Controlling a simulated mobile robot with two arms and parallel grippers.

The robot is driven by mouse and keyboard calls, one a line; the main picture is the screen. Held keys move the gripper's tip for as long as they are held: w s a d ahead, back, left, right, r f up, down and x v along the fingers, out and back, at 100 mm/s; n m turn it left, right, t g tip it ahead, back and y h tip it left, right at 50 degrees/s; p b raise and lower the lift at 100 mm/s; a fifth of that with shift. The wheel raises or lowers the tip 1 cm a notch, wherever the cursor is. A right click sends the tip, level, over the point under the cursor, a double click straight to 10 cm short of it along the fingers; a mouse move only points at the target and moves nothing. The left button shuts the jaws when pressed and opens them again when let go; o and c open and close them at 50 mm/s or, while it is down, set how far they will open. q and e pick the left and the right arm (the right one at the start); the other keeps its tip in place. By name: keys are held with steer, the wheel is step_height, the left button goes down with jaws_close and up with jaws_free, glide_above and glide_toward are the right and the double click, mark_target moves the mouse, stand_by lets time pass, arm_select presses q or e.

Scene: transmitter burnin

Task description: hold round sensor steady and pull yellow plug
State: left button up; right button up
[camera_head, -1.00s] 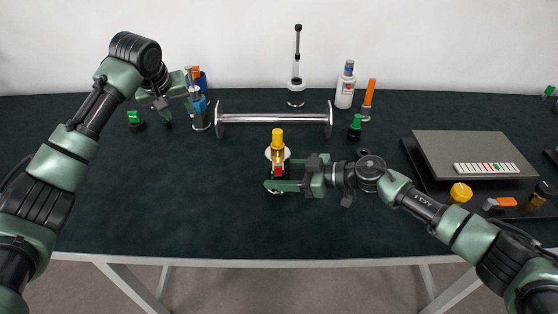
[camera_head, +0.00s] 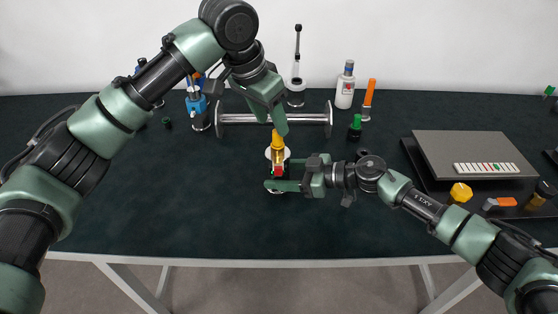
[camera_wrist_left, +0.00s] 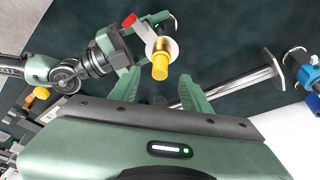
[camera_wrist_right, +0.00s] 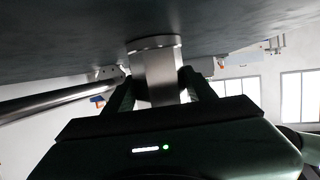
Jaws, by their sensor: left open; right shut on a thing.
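The round sensor (camera_head: 279,170) stands upright near the middle of the table, with a white disc and a red part on it. The yellow plug (camera_head: 278,143) stands on its top; it also shows in the left wrist view (camera_wrist_left: 160,66). My right gripper (camera_head: 282,180) is shut on the sensor's body, seen as a metal block (camera_wrist_right: 155,80) between its fingers in the right wrist view. My left gripper (camera_head: 275,122) is open above the plug. In the left wrist view its fingers (camera_wrist_left: 163,92) are spread, with the plug beyond and between them, apart from both.
A metal bar rack (camera_head: 235,118) stands just behind the sensor. A white bottle (camera_head: 345,88), an orange-handled tool (camera_head: 369,95) and a green-capped piece (camera_head: 355,127) stand at the back. A grey box (camera_head: 470,150) lies right. The front left table is clear.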

mark_target(277, 136)
arm_select(q)
steer(key=shift+x, duration=3.15)
jaws_close()
